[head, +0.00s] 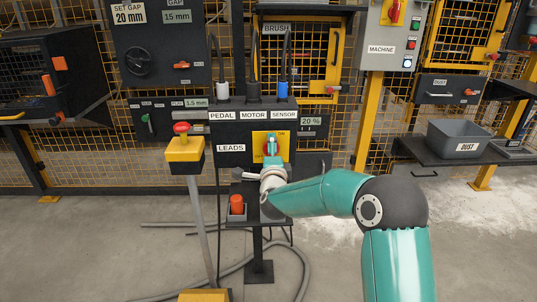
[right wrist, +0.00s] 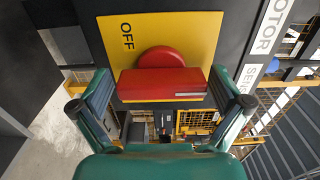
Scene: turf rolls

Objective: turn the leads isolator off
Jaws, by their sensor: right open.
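The leads isolator is a red rotary handle (right wrist: 163,80) on a yellow plate (right wrist: 112,60), on the dark box labelled LEADS (head: 231,149). In the right wrist view the word OFF shows near one corner of the plate, and the handle bar lies crosswise to that lettering. In the head view the plate (head: 284,138) is partly covered by my right gripper (head: 271,148). My right gripper (right wrist: 163,88) is open, one finger on each side of the handle, with gaps visible between the fingers and the bar. My left gripper is not in view.
A small tray with an orange item (head: 237,205) sits below. Hoses (head: 235,268) lie on the floor.

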